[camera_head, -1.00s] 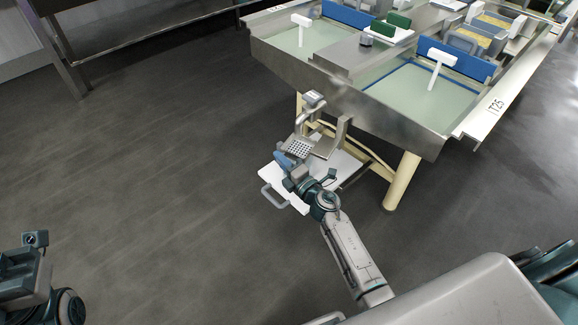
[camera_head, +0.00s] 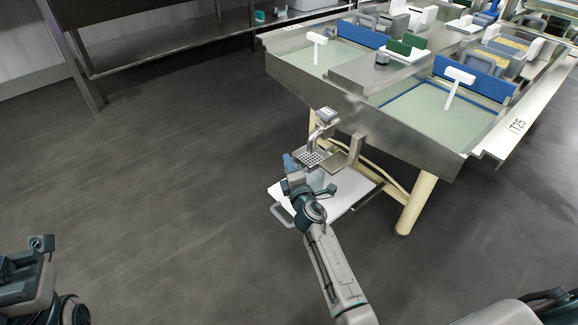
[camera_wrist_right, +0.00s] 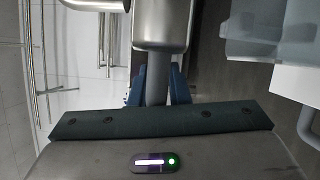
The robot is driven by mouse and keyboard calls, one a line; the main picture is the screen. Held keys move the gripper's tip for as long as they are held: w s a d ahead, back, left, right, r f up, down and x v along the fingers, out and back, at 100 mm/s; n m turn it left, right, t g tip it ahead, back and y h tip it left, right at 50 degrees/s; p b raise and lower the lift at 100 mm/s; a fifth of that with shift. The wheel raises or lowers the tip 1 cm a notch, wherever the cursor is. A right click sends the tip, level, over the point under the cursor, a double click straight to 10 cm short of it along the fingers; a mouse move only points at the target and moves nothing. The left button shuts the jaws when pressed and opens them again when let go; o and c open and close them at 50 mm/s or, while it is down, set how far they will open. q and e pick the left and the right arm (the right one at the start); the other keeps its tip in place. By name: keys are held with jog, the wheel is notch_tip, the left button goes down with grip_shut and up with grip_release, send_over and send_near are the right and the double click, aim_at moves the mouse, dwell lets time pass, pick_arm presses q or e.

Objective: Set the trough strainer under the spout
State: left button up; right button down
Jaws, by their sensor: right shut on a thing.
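The trough strainer (camera_head: 312,158), a steel piece with a perforated face, is held beside and a little below the spout (camera_head: 312,141) at the vat's corner. My right gripper (camera_head: 290,163) is shut on its handle. In the right wrist view the blue fingers (camera_wrist_right: 157,88) close around the grey handle, with the strainer's steel body (camera_wrist_right: 162,22) beyond. Whether the strainer touches the spout or the bracket (camera_head: 347,152) beside it cannot be told. My left wrist (camera_head: 22,275) shows at the lower left edge; its fingers are not clear.
The steel vat (camera_head: 300,78) stands on cream legs (camera_head: 416,204). A white tray (camera_head: 338,203) with a grey handle lies below the strainer. A translucent bluish container (camera_wrist_right: 268,32) is near the gripper. A dark floor (camera_head: 170,190) is open to the left.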

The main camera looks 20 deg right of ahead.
jog(key=shift+w+d+r, duration=0.1)
jog(key=shift+r, duration=0.3)
jog(key=c, duration=1.6)
grip_release()
jog(key=shift+o, duration=0.7)
jog(key=shift+f, duration=0.2)
jog(key=s, duration=1)
jog(key=shift+s+f, duration=0.35)
jog(key=shift+s, duration=0.05)
